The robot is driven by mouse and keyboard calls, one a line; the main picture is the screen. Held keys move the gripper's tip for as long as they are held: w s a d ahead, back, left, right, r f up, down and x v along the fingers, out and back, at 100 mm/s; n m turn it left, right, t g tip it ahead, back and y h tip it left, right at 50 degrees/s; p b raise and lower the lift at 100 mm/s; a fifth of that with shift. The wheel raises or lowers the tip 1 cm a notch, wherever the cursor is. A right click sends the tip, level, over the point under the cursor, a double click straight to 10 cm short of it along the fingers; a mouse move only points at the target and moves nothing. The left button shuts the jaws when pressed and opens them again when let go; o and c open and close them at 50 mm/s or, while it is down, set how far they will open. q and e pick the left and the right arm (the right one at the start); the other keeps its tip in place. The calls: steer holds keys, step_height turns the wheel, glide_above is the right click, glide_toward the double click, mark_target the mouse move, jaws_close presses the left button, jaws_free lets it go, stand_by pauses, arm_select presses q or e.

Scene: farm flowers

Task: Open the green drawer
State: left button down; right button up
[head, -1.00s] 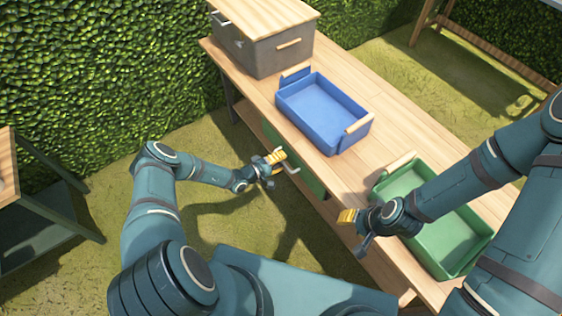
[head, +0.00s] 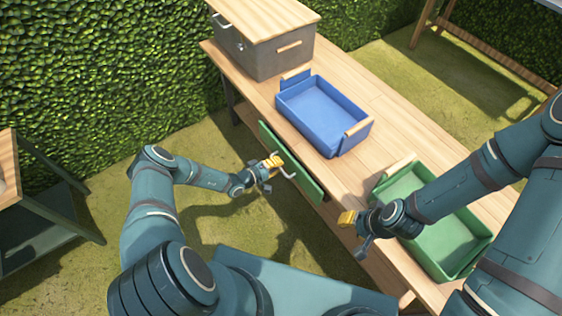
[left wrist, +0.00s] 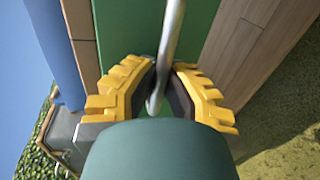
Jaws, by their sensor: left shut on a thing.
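The green drawer (head: 306,181) is in the side of the wooden table, below the blue tray. Its front stands slightly out from the table side. Its pale metal handle (head: 289,174) sticks out toward my left gripper (head: 272,163). In the left wrist view, the yellow-padded fingers of this gripper (left wrist: 162,88) are shut on the handle (left wrist: 172,40), with the green drawer front (left wrist: 128,30) behind it. My right gripper (head: 352,222) hangs by the table edge near the green tray, apart from the drawer. Whether its fingers are open is unclear.
On the wooden table (head: 385,125) stand a blue tray (head: 322,112), a green tray (head: 440,258) partly behind my right arm, and a grey box (head: 270,55) with a wooden top. A hedge (head: 110,60) runs behind. Open grass (head: 215,215) lies before the drawer.

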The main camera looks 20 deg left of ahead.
arm_select(q)
steer(key=f+p+v, duration=0.1)
steer(key=f+v, duration=0.1)
steer(key=v, duration=0.7)
steer(key=f+p+v, duration=0.2)
steer(key=v, duration=0.8)
steer(key=shift+s+a+p, duration=0.25)
steer(key=shift+s+p, duration=0.05)
steer(key=shift+s, duration=0.1)
steer(key=c, duration=1)
jaws_free()
steer(key=shift+s, duration=0.1)
steer(key=v, duration=1.2)
